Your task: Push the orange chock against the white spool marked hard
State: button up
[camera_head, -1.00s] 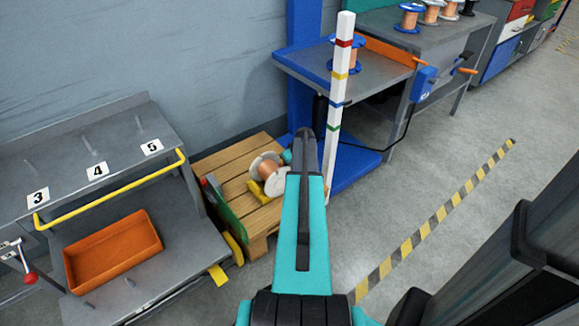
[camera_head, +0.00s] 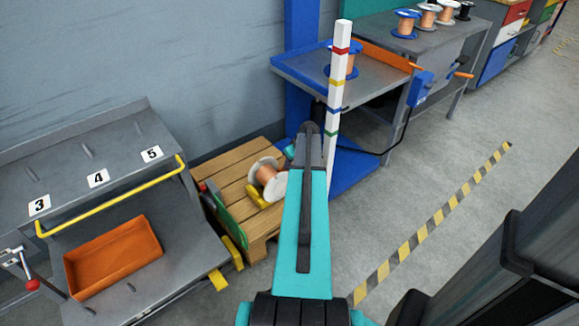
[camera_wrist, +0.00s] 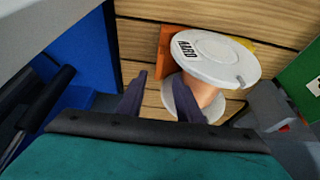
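The white spool (camera_wrist: 218,60) marked HARD stands on a wooden pallet with copper wire wound on it. It also shows in the head view (camera_head: 268,173). The orange chock (camera_wrist: 166,48) is left of the spool's flange in the wrist view, partly hidden behind it; I cannot tell whether they touch. The head view does not show it. My gripper (camera_wrist: 158,78) is open and empty, with its fingers just left of the spool and below the chock in the wrist view. In the head view my arm hides most of it.
A yellow chock (camera_head: 257,196) is at the spool's other side. The wooden pallet (camera_head: 227,175) has a green board (camera_head: 222,219) at its left end. A white striped post (camera_head: 338,90) and a blue base (camera_head: 356,171) stand close right of my arm. A grey cart is left.

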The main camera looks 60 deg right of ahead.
jog(key=p+v, duration=0.1)
jog(key=v, duration=0.5)
jog(key=shift+s, duration=0.1)
dwell(0.5)
